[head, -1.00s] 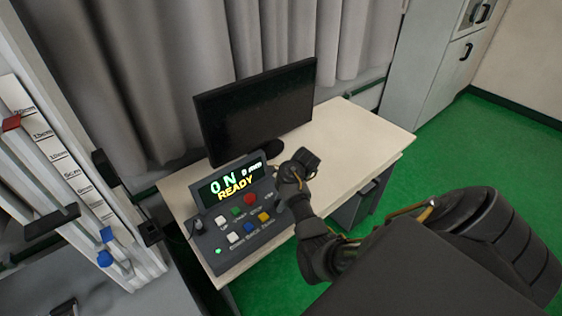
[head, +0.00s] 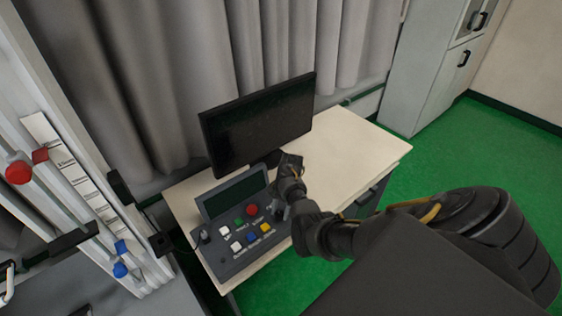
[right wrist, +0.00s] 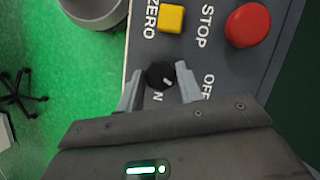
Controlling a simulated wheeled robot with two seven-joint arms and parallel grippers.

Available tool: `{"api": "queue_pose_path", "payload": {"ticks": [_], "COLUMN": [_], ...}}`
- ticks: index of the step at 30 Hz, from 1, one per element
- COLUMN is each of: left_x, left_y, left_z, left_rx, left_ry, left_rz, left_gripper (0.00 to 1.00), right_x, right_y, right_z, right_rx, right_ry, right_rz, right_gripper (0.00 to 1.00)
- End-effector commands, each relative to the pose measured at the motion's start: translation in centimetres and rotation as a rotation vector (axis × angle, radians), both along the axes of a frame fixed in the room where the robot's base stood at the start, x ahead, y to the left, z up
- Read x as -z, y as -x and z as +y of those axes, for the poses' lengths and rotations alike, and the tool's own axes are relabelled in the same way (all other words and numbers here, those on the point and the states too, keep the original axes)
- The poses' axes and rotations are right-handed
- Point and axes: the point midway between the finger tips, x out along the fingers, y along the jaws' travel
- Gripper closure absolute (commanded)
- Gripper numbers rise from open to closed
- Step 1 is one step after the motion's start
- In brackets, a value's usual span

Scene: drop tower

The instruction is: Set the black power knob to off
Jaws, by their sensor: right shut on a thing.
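The black power knob (right wrist: 160,75) is on the grey console (head: 258,253), between the fingers of my right gripper (right wrist: 159,70), which is shut on it. The knob's white mark lies on the side towards the printed OFF label (right wrist: 207,87). A partly hidden label ending in N shows below the knob. In the head view my right gripper (head: 280,208) is at the console's right end and hides the knob. The console display (head: 235,196) is dark and blank. My left gripper is not in view.
A yellow button (right wrist: 171,18) and a red button (right wrist: 248,25) sit close to the knob. A black monitor (head: 258,122) stands behind the console on the pale desk (head: 355,140). A tower with a scale (head: 75,175) is at the left. The desk's right side is clear.

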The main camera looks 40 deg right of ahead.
Motion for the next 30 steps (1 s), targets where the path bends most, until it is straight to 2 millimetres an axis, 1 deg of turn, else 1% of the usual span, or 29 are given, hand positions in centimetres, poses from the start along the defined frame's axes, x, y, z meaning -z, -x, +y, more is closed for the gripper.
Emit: {"api": "queue_pose_path", "payload": {"ticks": [1,6,15,22,30], "left_x": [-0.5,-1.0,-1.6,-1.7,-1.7], "left_y": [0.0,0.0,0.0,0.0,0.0], "left_z": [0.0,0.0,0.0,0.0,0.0], "left_rx": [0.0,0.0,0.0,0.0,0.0], "left_ry": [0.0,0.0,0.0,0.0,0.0], "left_rz": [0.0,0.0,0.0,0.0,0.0], "left_gripper": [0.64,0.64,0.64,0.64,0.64], "right_x": [-0.3,-0.2,-0.1,-0.1,0.0], "right_y": [0.0,-0.1,-0.2,-0.3,-0.3], "right_z": [-0.1,0.0,0.0,0.0,0.1], "right_rx": [-0.041,-0.179,-0.35,-0.41,-0.427], "right_ry": [0.001,0.0,0.002,0.003,0.003], "right_rz": [0.001,0.001,-0.001,-0.002,-0.003], "right_gripper": [0.87,0.87,0.87,0.87,0.87]}}
